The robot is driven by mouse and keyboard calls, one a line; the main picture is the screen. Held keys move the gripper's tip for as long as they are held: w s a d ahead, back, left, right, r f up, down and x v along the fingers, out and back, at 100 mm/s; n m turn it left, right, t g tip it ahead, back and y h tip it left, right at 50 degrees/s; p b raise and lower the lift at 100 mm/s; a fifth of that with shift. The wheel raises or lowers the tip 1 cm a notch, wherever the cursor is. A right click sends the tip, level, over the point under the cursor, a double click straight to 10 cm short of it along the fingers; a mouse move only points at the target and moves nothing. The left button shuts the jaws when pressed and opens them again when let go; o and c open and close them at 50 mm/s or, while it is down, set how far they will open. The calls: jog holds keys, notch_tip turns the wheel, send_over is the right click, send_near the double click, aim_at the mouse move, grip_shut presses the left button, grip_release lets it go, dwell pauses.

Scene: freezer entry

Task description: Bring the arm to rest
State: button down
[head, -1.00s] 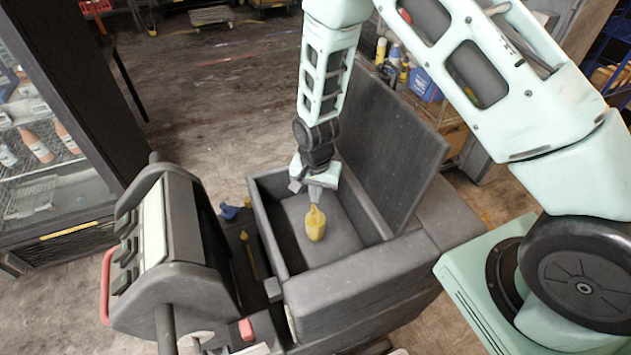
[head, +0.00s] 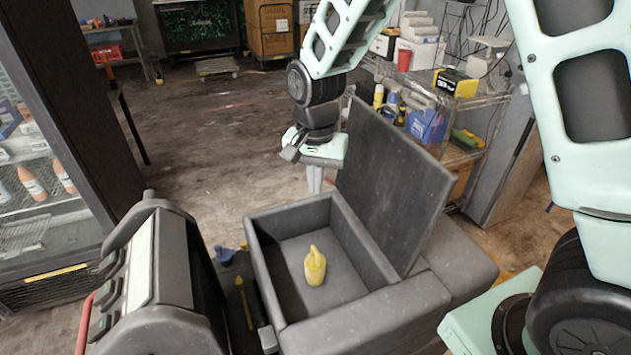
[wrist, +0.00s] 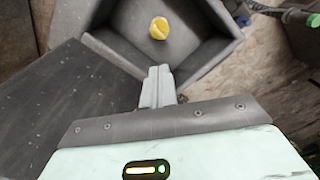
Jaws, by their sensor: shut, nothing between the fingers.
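My gripper (head: 314,180) is shut and empty. In the head view it hangs above the far rim of an open grey bin, beside the raised lid. In the wrist view its closed fingers (wrist: 157,86) point toward the bin. A yellow bottle (head: 315,266) stands on the floor of the grey bin (head: 262,262), apart from my gripper. The bottle also shows in the wrist view (wrist: 159,28), seen from above.
The bin's raised lid (head: 391,185) stands close to the right of my gripper. A grey machine (head: 160,290) with a red handle is at front left. A glass-doored case (head: 40,150) stands at far left. A loaded shelf (head: 465,100) is behind right. Open floor lies beyond the bin.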

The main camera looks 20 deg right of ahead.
jog(key=shift+r, duration=0.45)
jog(key=s+a+f+n+b, duration=0.1)
jog(key=s+a+n+b, duration=0.2)
jog(key=s+n, duration=0.4)
jog(key=s+a+f+n+b, duration=0.1)
jog(key=s+a+n+b, duration=0.2)
jog(key=s, duration=1.5)
jog(key=n+b, duration=0.2)
jog(key=n, duration=0.3)
jog(key=shift+a+y, duration=0.15)
jog(key=shift+y, duration=0.15)
